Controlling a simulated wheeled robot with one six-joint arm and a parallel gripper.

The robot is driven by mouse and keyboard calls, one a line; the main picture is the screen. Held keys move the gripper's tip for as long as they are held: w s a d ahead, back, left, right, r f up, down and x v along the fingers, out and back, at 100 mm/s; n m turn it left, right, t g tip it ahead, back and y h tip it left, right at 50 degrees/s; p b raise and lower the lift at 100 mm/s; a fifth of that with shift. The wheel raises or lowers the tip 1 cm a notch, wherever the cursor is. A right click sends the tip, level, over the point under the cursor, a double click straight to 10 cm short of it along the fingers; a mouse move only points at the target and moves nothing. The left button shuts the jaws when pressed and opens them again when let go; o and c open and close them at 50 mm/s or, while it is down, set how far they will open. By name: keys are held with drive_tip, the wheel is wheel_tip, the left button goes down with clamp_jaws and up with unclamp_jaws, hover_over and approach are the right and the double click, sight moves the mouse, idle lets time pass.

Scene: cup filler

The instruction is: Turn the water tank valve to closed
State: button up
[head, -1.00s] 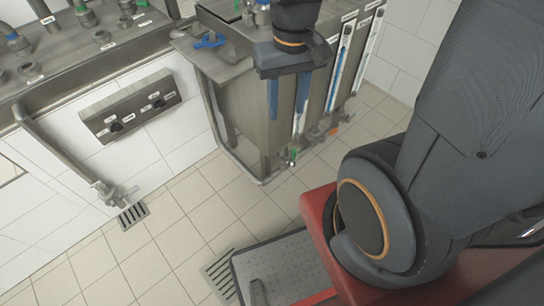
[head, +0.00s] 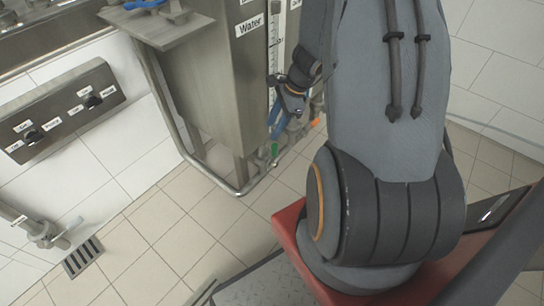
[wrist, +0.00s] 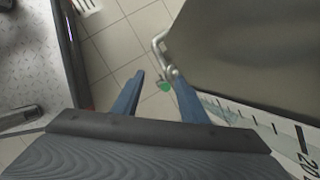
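The water tank (head: 205,85) is a steel box with a "Water" label and a level gauge, left of my arm in the head view. Its valve has a small green handle (head: 274,150) low by the tank's bottom. My gripper (head: 275,120) is just above the green handle in that picture, partly hidden by my arm. In the wrist view my gripper (wrist: 157,74) has its two blue fingers spread and empty. The green handle (wrist: 163,86) shows between them, seemingly beyond the tips. Which way the valve is turned is too small to tell.
A bent steel pipe frame (head: 215,188) runs below the tank. An orange handle (head: 315,122) shows to the right of the green one. A panel with knobs (head: 60,110) is on the left wall.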

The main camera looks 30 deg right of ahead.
sight(276, 145)
drive_tip(key=d+f+m+b, duration=0.1)
drive_tip(key=f, duration=0.2)
drive_tip(key=w+d+f+m+b, duration=0.1)
drive_tip(key=d+f, duration=0.1)
drive_tip(key=f, duration=0.1)
drive_tip(key=d+f+m, duration=0.1)
drive_tip(key=f, duration=0.1)
drive_tip(key=shift+w+d+f+m+t+b, duration=0.15)
drive_tip(key=shift+d+f+m+t+b, duration=0.05)
drive_tip(key=shift+f+m+t+b, duration=0.2)
drive_tip(key=b+x, duration=0.3)
drive_tip(key=x, duration=0.4)
drive_tip(key=shift+f, duration=0.3)
clamp_jaws()
